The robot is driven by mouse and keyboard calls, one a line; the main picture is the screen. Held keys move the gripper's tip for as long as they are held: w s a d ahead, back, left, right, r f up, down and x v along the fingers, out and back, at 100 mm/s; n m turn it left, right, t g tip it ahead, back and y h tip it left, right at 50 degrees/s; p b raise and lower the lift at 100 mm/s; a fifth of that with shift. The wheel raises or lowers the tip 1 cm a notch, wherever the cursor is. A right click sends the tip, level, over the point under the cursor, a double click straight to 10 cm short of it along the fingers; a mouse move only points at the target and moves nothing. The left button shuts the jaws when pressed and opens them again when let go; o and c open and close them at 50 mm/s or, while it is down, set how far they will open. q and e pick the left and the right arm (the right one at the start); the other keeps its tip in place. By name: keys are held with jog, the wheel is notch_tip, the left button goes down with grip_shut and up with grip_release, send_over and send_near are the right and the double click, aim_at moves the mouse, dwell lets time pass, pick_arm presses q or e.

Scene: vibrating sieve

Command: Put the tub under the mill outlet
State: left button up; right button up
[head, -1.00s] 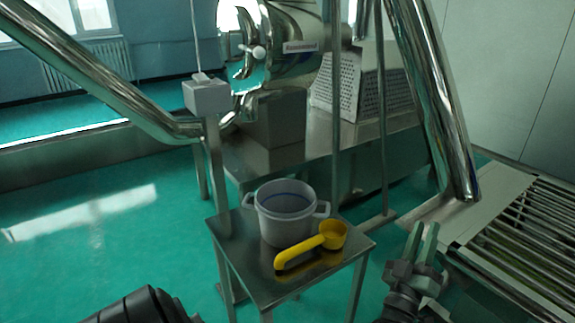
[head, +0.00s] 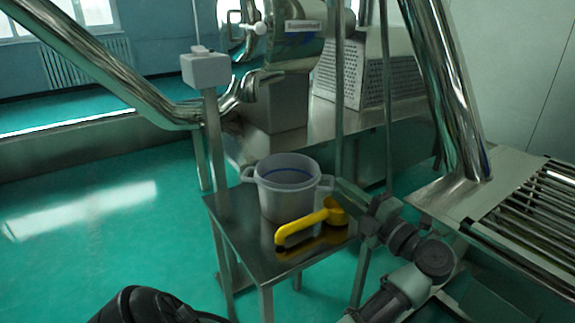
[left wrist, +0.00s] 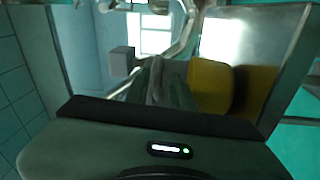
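The tub (head: 289,193), light grey with two side handles and a blue line inside, stands upright on a small steel table (head: 240,228). A yellow scoop (head: 305,226) lies in front of it on the same table. My left gripper (head: 347,192) is at the table's right side, close to the scoop's cup and right of the tub. In the left wrist view the fingers (left wrist: 160,85) show beside the yellow scoop (left wrist: 210,85); their gap is unclear. The shiny mill (head: 295,40) stands behind the table; I cannot make out its outlet clearly. My right gripper is out of view.
A post with a grey box (head: 205,69) rises at the table's left corner. Steel tubes slant down at left (head: 110,75) and right (head: 445,90). A slatted steel frame (head: 525,210) lies at right. A perforated housing (head: 370,70) stands behind. Green floor at left is clear.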

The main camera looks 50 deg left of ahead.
aim_at(332, 181)
pick_arm(q)
jog(key=a, duration=0.2)
jog(key=a+b, duration=0.1)
jog(key=a, duration=0.1)
jog(key=shift+r, duration=0.25)
grip_shut()
dwell(1.1)
